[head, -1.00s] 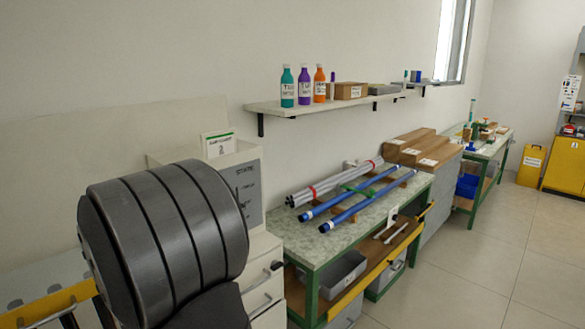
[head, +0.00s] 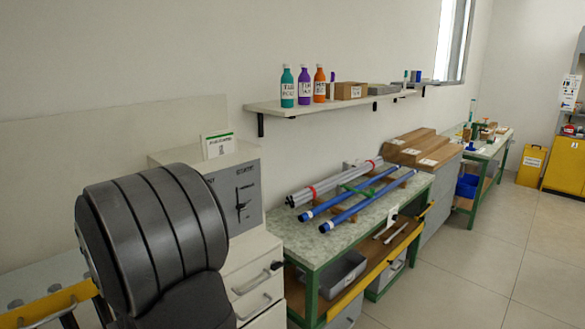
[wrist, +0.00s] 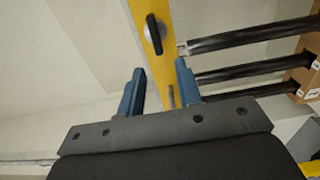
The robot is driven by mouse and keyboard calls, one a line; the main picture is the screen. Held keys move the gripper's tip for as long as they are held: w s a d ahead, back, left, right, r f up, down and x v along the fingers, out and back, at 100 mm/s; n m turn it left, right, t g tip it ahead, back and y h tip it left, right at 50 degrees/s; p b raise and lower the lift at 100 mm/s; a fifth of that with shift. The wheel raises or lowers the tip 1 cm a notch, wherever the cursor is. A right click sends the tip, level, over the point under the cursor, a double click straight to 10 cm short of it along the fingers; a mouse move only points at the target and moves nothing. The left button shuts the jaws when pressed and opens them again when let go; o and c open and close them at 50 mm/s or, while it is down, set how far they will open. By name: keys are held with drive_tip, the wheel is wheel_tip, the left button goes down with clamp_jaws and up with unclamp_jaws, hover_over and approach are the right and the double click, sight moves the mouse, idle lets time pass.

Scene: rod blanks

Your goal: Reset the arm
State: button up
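My gripper (wrist: 160,88) shows in the wrist view with its two blue fingers apart and nothing held between them. Behind the fingers runs a yellow bar (wrist: 137,12) with a black handle-like part (wrist: 153,35) on it. Several dark rods (wrist: 240,72) lie to the right of the fingers, apart from them as far as I can tell. In the head view my dark arm link fills the lower left, and the gripper itself is not in that view.
A green-legged bench (head: 290,240) holds grey rods (head: 325,186) and blue rods (head: 350,212). A white drawer cabinet (head: 255,262) stands close beside my arm. Above, a wall shelf (head: 300,108) carries bottles and boxes. Clear floor (head: 455,270) lies at the right.

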drive_tip(key=w+a+m, duration=0.1)
drive_tip(key=m, duration=0.1)
drive_tip(key=w+a+r+m, duration=0.1)
drive_tip(key=w+m, duration=0.1)
drive_tip(key=w+a+m, duration=0.1)
drive_tip(key=m, duration=0.2)
drive_tip(key=shift+w+a+r, duration=0.15)
drive_tip(key=shift+a+r, duration=0.1)
drive_tip(key=shift+a, duration=0.05)
idle(0.3)
drive_tip(key=shift+c, duration=0.2)
